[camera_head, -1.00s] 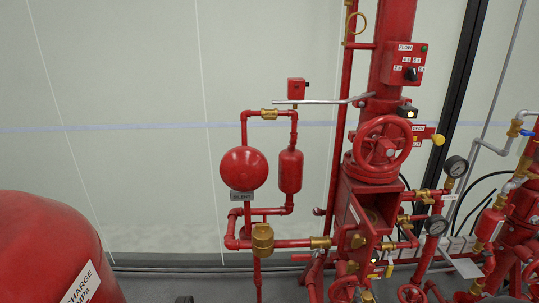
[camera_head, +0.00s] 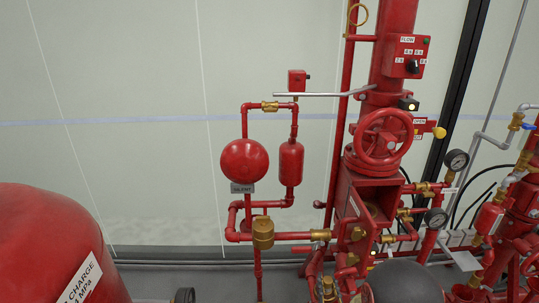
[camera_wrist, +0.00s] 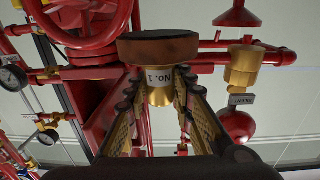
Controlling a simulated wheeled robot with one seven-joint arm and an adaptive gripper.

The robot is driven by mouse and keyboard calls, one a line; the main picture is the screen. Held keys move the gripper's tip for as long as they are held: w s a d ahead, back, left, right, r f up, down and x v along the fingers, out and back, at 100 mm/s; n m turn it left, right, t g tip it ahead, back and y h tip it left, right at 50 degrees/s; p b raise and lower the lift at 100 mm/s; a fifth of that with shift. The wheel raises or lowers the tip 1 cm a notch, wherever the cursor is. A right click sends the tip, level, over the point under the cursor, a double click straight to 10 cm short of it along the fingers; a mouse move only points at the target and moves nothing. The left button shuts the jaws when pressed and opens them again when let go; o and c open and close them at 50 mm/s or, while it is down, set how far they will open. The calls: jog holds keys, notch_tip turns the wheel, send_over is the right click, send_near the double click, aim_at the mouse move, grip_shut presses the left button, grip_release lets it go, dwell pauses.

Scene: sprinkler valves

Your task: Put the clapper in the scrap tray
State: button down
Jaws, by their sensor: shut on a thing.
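In the wrist view, my gripper (camera_wrist: 158,82) is shut on the clapper (camera_wrist: 158,48). The clapper has a broad disc with a dark face and brown rim. Below the disc is a brass stub with an upside-down "NO. 1" label, and the two fingers press on this stub from either side. The clapper is held up in front of the red pipework, with the disc beyond the fingertips. The scrap tray is not seen in either view.
A red valve body (camera_head: 357,189) with an open front stands under a red handwheel (camera_head: 383,137). Red pipes, a round red bell (camera_head: 244,162) and gauges (camera_head: 457,160) surround it. A large red tank (camera_head: 50,250) fills the lower left. Bare wall lies between.

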aim_at(328, 294)
jog(key=shift+r, duration=0.1)
dwell(0.3)
jog(key=shift+r+p, duration=1.6)
jog(key=shift+r, duration=0.9)
jog(key=shift+w+r, duration=0.1)
jog(key=shift+r, duration=0.4)
jog(key=s+f, duration=0.1)
jog(key=f, duration=0.2)
jog(key=s+f, duration=0.2)
jog(key=f, duration=0.1)
jog(key=s+f, duration=0.2)
jog(key=f, duration=0.1)
jog(key=shift+s+f, duration=0.25)
jog(key=shift+f, duration=0.05)
jog(key=shift+d, duration=0.2)
